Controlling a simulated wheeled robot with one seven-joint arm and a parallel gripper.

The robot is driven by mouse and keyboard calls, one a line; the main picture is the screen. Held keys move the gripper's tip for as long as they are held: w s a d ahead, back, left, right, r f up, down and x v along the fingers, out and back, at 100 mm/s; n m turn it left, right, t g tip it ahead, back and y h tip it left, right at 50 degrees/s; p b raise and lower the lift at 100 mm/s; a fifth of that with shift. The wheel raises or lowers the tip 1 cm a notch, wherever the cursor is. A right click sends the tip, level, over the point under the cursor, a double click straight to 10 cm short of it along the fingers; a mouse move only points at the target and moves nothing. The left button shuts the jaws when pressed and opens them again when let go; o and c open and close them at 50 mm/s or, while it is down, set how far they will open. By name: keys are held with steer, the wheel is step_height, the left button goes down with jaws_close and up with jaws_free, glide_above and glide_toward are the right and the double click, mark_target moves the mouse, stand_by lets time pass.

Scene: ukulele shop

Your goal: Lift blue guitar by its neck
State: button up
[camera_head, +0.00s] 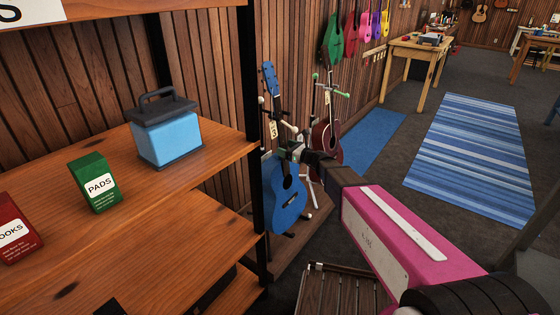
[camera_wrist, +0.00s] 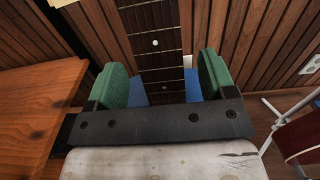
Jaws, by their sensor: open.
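The blue guitar (camera_head: 286,197) stands upright on a stand against the wood wall in the head view, its headstock (camera_head: 269,78) at the top. My gripper (camera_head: 290,152) is in front of it, near where the neck meets the body, and hides part of the neck. In the wrist view the dark fretted neck (camera_wrist: 155,45) runs down between the two green finger pads of my open gripper (camera_wrist: 165,85). There is a gap between the neck and each pad. Bits of the blue body show low between the fingers.
A wooden shelf (camera_head: 150,215) stands close on the left with a blue box (camera_head: 168,140), a green PADS box (camera_head: 94,183) and a red box (camera_head: 15,230). A dark red guitar (camera_head: 326,143) stands just right of the blue one. A slatted wooden seat (camera_head: 340,292) is below my arm.

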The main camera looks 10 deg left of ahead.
mark_target(282, 133)
steer(key=x, duration=0.3)
steer(key=shift+w+a+r, duration=0.1)
steer(key=shift+w+a, duration=0.05)
steer(key=shift+a, duration=0.05)
jaws_close()
steer(key=shift+r, duration=0.15)
steer(key=shift+d+r, duration=0.15)
steer(key=shift+r, duration=0.05)
step_height(282, 133, up, 6)
steer(key=shift+f, duration=0.15)
steer(key=v, duration=1.9)
steer(key=shift+s+d+r, duration=0.25)
steer(key=shift+d+r, duration=0.05)
